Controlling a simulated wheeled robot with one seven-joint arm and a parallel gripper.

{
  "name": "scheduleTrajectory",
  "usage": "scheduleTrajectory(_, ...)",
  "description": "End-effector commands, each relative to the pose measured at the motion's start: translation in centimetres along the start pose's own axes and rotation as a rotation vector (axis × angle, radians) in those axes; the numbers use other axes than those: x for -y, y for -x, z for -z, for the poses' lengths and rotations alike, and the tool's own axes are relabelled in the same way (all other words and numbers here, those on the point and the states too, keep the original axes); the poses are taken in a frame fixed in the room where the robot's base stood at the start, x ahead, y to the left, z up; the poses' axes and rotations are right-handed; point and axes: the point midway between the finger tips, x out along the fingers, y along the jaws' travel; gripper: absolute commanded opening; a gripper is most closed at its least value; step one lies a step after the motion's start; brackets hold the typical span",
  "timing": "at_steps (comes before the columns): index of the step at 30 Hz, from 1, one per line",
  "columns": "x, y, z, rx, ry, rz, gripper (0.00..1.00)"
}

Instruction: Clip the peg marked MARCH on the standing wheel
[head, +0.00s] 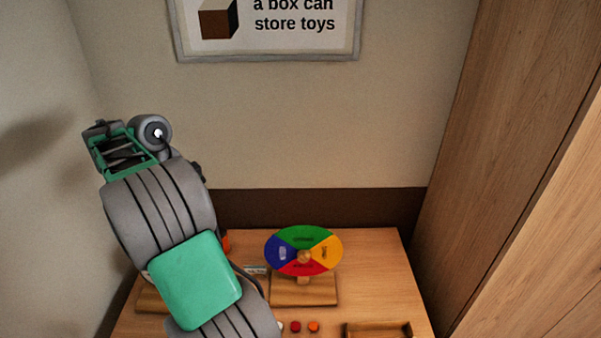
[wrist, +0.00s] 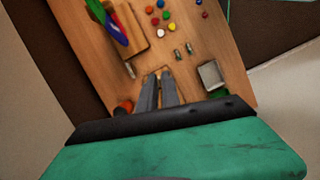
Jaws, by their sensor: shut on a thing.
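The standing wheel (head: 303,237) has green, yellow, red and blue sectors with small unreadable marks, and stands upright on a wooden base. It shows edge-on at the top left of the wrist view (wrist: 117,25). My gripper (wrist: 159,75) is shut on a small pale peg, mostly hidden between the fingertips. Its marking cannot be read. The gripper is over the table, apart from the wheel; my arm hides it in the head view. Other small pegs lie on the table, one (wrist: 130,70) near the wheel base and two more (wrist: 177,54), (wrist: 189,48); their words are unreadable.
Several coloured round pieces (wrist: 167,15) lie in a group on the table. A wooden tray (head: 379,328) stands at the front right in the head view. A grey open box (wrist: 212,75) is right of the gripper in the wrist view. An orange thing (wrist: 126,107) is close to the gripper.

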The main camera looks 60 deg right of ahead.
Motion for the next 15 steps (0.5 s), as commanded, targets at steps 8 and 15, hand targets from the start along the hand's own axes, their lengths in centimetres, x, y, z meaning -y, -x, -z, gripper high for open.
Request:
scheduleTrajectory(8,-4.1,0.8,-4.4,-0.002,0.055,-0.017,0.0)
scheduleTrajectory(15,-6.7,1.2,-8.2,-0.002,0.1,-0.032,0.0)
